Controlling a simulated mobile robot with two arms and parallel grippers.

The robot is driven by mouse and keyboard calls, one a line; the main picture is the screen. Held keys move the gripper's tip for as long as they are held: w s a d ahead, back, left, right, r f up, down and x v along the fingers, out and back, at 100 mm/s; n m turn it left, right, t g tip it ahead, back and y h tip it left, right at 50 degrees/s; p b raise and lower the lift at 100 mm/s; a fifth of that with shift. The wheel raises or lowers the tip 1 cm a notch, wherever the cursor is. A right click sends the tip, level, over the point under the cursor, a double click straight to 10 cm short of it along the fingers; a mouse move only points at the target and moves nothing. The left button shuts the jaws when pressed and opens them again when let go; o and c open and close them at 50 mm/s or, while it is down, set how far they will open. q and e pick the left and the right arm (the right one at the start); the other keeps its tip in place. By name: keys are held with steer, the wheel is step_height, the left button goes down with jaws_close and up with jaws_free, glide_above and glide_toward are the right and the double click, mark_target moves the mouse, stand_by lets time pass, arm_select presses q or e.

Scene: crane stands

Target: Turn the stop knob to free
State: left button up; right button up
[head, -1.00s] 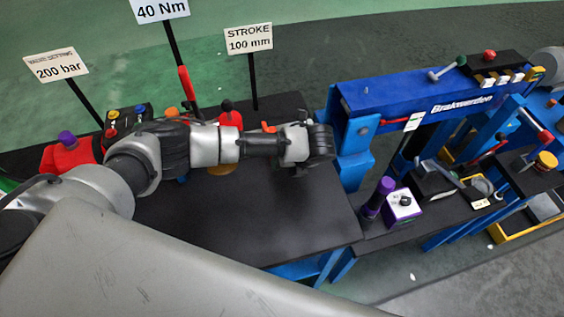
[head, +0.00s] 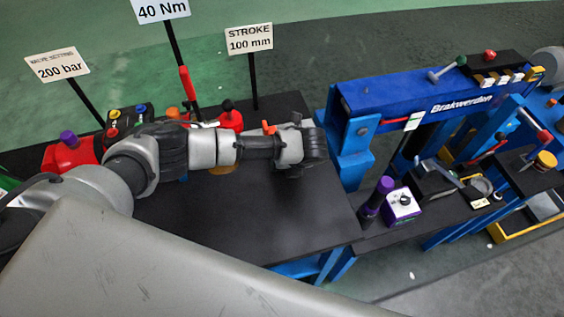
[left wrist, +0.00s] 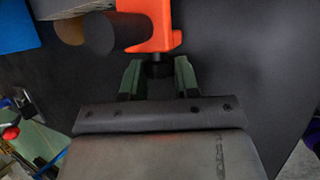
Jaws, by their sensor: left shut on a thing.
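My left arm reaches in from the left over the black bench in the head view, and its dark wrist end hides the fingertips there. In the left wrist view my left gripper (left wrist: 158,84) has its two green-grey fingers on either side of a small dark knob (left wrist: 158,68) and is shut on it. The knob sits at the near end of an orange block (left wrist: 152,30). I cannot read any marking that names the stop knob. My right gripper is not in view.
The black bench top (head: 265,220) is clear in front of my arm. A blue press frame (head: 390,97) stands at the right. Signs rise behind, including a 200 bar sign (head: 58,66).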

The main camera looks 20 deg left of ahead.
arm_select(q)
steer(key=shift+s+a+r+t+h+p, duration=0.2)
steer(key=shift+t+h+p, duration=0.4)
steer(key=shift+p, duration=0.45)
steer(key=shift+n+h+p, duration=0.3)
steer(key=shift+h+p, duration=0.3)
steer(key=shift+h, duration=0.1)
steer(key=shift+t+h+p, duration=0.5)
steer(key=shift+t+h, duration=0.2)
steer(key=shift+h, duration=0.1)
steer(key=shift+a+f+n+t+h, duration=0.1)
steer(key=shift+n+t+h, duration=0.3)
steer(key=shift+t+h, duration=0.1)
steer(key=o, duration=0.6)
steer(key=shift+o, duration=0.2)
steer(key=shift+s, duration=0.1)
